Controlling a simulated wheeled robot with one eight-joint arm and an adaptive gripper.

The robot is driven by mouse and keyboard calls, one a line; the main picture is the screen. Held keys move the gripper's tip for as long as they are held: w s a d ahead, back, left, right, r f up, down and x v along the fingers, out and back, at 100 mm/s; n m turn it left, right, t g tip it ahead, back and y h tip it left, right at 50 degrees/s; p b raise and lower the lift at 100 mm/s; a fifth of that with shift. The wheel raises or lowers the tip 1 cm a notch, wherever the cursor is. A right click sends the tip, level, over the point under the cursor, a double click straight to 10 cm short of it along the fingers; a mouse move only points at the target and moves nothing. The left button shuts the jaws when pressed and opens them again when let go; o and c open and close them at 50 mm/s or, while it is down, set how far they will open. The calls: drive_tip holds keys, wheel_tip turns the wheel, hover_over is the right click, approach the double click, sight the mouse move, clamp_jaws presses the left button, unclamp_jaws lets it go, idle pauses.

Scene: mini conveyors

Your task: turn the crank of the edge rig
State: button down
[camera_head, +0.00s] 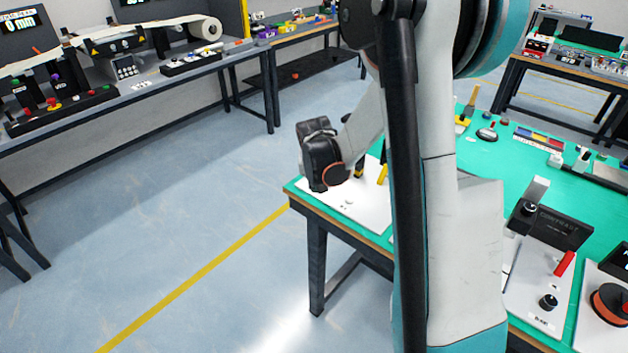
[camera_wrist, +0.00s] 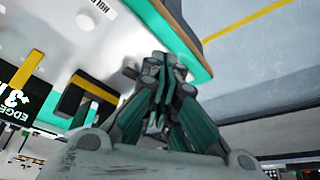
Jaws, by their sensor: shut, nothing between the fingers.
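The edge rig's white board (camera_head: 345,205) lies at the near left corner of the green table in the head view. In the wrist view its white plate (camera_wrist: 60,35) fills the upper left, with a dark "EDGE" sign (camera_wrist: 14,105) upside down. A black block with a yellow bar (camera_wrist: 92,88) stands on it. My gripper (camera_wrist: 164,64) is shut and empty, its fingers close together near the board's edge. A small dark part (camera_wrist: 131,70) shows beside the fingertips; I cannot tell whether it is the crank or touches them. In the head view my arm hides most of the rig.
The green tabletop (camera_head: 500,160) holds other rigs, including a board with a red lever (camera_head: 565,263) at the right. A long grey bench (camera_head: 150,95) with a conveyor stands at the left. The floor (camera_head: 180,240) between is clear.

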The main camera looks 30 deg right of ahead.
drive_tip(key=b+x, duration=0.1)
drive_tip(key=x, duration=0.3)
drive_tip(key=shift+s, duration=0.1)
drive_tip(key=shift+w+d+r+b, duration=0.1)
drive_tip(key=shift+w+d+b, duration=0.15)
drive_tip(key=shift+w, duration=0.25)
drive_tip(key=shift+w+d+r+b, duration=0.1)
drive_tip(key=shift+w+d+b, duration=0.05)
drive_tip(key=shift+w+d, duration=0.3)
drive_tip(key=shift+w+d+r, duration=0.1)
drive_tip(key=shift+w+d, duration=0.25)
drive_tip(key=shift+w, duration=0.35)
drive_tip(key=shift+w, duration=0.1)
